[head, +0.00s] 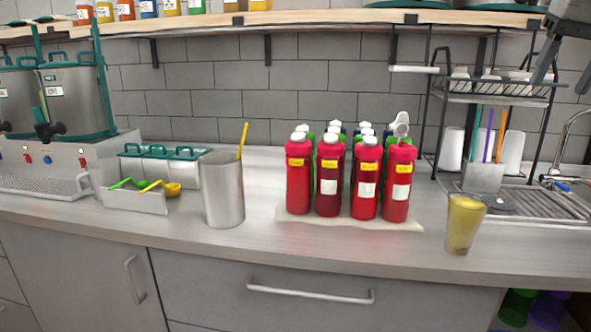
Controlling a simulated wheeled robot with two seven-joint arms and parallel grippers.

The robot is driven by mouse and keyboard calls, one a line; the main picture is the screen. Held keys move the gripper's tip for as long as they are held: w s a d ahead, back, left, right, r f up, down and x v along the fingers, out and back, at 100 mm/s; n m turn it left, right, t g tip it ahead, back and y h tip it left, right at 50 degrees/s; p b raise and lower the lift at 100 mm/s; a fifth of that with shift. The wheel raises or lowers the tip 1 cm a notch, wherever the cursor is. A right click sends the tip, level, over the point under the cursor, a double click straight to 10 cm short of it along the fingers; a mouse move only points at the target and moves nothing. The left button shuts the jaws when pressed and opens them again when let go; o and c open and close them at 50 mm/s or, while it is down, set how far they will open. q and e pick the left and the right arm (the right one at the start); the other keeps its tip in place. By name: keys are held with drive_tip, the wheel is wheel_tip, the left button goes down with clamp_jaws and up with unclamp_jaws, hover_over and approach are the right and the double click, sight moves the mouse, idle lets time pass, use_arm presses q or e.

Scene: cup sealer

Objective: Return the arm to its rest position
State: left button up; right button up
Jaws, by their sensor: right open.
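My right gripper (559,86) is at the top right corner of the head view. Its two dark fingers point down and stand apart, with nothing between them. It is high up, in front of the dish rack (490,93) and well above the counter (300,237). The rest of the right arm is mostly cut off by the picture's edge. My left gripper and left arm are not in the picture.
A cup of yellow drink (463,225) stands alone near the counter's right front. Red bottles (328,180) stand on a mat in the middle. A metal canister (222,190) stands left of them. A sink (555,203) is at right, a shelf (320,18) above.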

drive_tip(key=s+d+f+m+y, duration=0.1)
drive_tip(key=s+d+f+m, duration=0.3)
drive_tip(key=s+d, duration=0.7)
drive_tip(key=s+d+f+m, duration=0.3)
drive_tip(key=s+d+f, duration=0.3)
drive_tip(key=d, duration=0.9)
drive_tip(key=w+d+f+n+h, duration=0.25)
drive_tip(key=w+f+h, duration=0.35)
drive_tip(key=f, duration=0.3)
drive_tip(key=w+d+f+n+h, duration=0.25)
drive_tip(key=w+f+h, duration=0.25)
drive_tip(key=f, duration=0.3)
drive_tip(key=s+a+f+n+t+y, duration=0.1)
drive_tip(key=a+f+n+t+y, duration=0.15)
drive_tip(key=a+f+n, duration=0.6)
drive_tip(key=s+a+f+n+t+y, duration=0.2)
drive_tip(key=a+f+n+t, duration=0.15)
drive_tip(key=a+f, duration=1.05)
drive_tip(key=s+a+f+n+g+y, duration=0.1)
drive_tip(key=s+a+f+n+y, duration=0.15)
drive_tip(key=s+a+f, duration=0.45)
drive_tip(key=s+a+f+n+g+y, duration=0.15)
drive_tip(key=s+a+f+y, duration=0.25)
drive_tip(key=s+a, duration=0.5)
drive_tip(key=s+a+f+m+t+y, duration=0.1)
drive_tip(key=a+m, duration=0.7)
drive_tip(key=a, duration=1)
drive_tip(key=shift+a+f+t+y, duration=0.3)
drive_tip(key=shift+f+t, duration=0.1)
drive_tip(key=shift+t, duration=0.25)
